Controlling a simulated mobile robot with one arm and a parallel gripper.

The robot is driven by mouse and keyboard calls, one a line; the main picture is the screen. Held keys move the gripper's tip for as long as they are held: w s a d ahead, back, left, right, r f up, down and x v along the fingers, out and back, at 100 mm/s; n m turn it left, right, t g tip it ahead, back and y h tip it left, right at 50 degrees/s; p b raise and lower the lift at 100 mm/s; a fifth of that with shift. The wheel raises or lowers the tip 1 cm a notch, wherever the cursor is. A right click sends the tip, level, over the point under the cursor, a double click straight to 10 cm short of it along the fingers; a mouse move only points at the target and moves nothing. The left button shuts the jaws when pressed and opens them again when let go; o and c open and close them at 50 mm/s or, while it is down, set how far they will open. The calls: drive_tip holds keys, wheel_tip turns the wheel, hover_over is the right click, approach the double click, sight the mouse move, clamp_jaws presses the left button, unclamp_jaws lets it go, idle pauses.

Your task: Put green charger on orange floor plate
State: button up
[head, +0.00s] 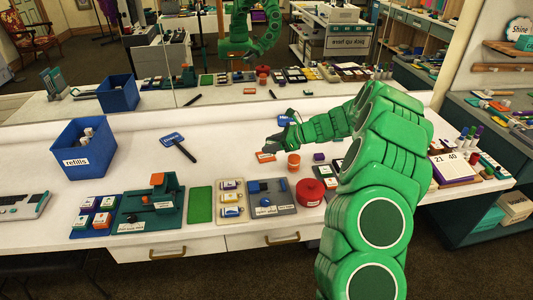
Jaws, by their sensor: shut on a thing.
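My gripper (277,143) is at the end of my green arm, low over the middle of the white table. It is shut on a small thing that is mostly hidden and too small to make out. I cannot tell whether this is the green charger. A small flat orange piece with a white label (265,157) lies just below my gripper in the picture. I cannot tell whether it is the orange floor plate. I see no other clear charger.
A blue refills bin (87,160) stands at the left. A blue-headed paddle (173,140) lies right of it. An orange cup (294,162) and a red round pot (310,192) stand near my arm. Trays and a green mat (201,205) line the front edge. A mirror backs the table.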

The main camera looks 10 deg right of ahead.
drive_tip(key=shift+s, duration=0.15)
drive_tip(key=shift+w+f, duration=0.2)
drive_tip(key=shift+w, duration=0.05)
drive_tip(key=w+f, duration=0.5)
drive_tip(key=w, duration=0.4)
hover_over(266, 156)
drive_tip(key=shift+w+f, duration=0.15)
drive_tip(key=shift+f, duration=3.7)
drive_tip(key=o, duration=1.2)
